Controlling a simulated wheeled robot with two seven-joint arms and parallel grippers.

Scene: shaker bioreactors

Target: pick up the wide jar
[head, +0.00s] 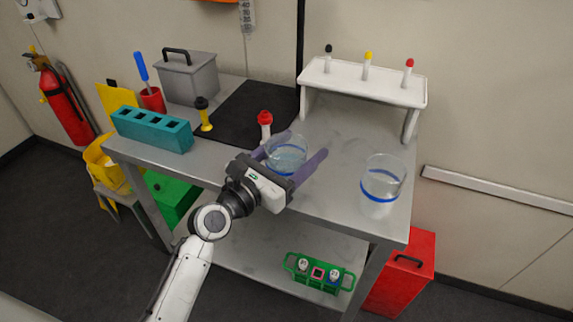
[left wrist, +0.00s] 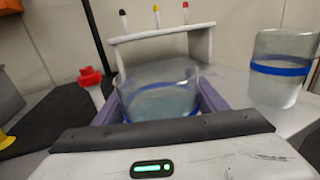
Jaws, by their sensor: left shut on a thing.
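The wide jar (head: 286,156) is clear glass with a blue band, near the front edge of the grey metal table. My left gripper (head: 304,144) is shut on it, with one purple finger on each side. In the left wrist view the wide jar (left wrist: 160,92) sits upright between the fingers, its lower front hidden by the gripper body. I cannot tell whether its base touches the table. A second, taller clear jar (head: 382,180) with a blue band stands apart to the right. My right gripper is not in view.
A red-topped vial (head: 265,122) stands just behind left of the wide jar. A white rack (head: 362,82) with three coloured caps is behind. A teal block (head: 152,129), a grey box (head: 187,77) and a black mat (head: 250,113) lie left. Bare table separates the jars.

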